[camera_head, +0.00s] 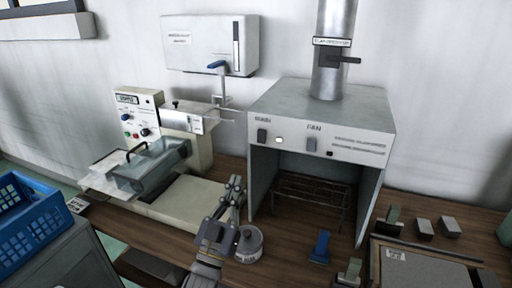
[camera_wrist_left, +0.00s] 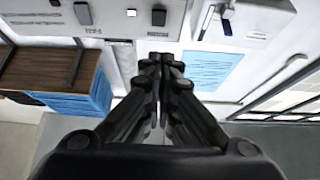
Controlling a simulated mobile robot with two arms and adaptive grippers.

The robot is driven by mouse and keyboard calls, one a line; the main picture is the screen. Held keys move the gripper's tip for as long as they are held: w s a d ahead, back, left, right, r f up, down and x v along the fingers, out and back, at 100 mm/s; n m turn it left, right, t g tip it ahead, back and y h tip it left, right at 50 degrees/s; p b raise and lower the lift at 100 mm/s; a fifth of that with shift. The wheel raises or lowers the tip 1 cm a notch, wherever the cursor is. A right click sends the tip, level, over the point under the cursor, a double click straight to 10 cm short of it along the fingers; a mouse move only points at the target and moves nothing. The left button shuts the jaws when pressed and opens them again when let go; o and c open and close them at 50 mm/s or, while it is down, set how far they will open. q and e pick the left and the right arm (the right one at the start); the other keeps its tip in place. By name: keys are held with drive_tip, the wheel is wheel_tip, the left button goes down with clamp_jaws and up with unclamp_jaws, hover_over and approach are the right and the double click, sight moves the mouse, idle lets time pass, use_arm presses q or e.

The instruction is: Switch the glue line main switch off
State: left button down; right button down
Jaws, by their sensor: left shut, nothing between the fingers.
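The grey hood (camera_head: 320,110) has a front panel with a dark rocker switch (camera_head: 262,135) at its left, under a small label that seems to read MAIN. A pale lit lamp (camera_head: 279,140) sits beside it. A second dark switch (camera_head: 311,144) is under the label FAN. I cannot read which one is named glue line. My left gripper (camera_head: 235,184) is shut and empty, in front of the hood's left edge and below the panel, touching no switch. In the left wrist view the panel appears upside down, with the left switch (camera_wrist_left: 158,17) beyond the shut fingertips (camera_wrist_left: 165,60). My right gripper is not in view.
A bench machine (camera_head: 150,120) with knobs and a clear cover stands left. A wall box (camera_head: 210,45) with a blue handle hangs behind. A round tin (camera_head: 249,243) is by my gripper. A pipe with a lever (camera_head: 343,60) rises from the hood. A blue crate (camera_head: 35,215) is far left.

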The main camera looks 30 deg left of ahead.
use_arm(q)
drive_tip(key=shift+r, duration=0.2)
drive_tip(key=p, duration=0.4)
approach(260, 129)
wheel_tip(260, 129, up, 4)
drive_tip(key=shift+w+a+f+p, duration=0.15)
drive_tip(key=shift+w+f, duration=0.15)
drive_tip(key=shift+w, duration=0.3)
drive_tip(key=shift+w+a+f+p, duration=0.15)
drive_tip(key=shift+w+f, duration=0.15)
drive_tip(key=shift+w, duration=0.35)
drive_tip(key=shift+w+a+f+p, duration=0.15)
drive_tip(key=shift+w+f, duration=0.15)
drive_tip(key=shift+w, duration=0.3)
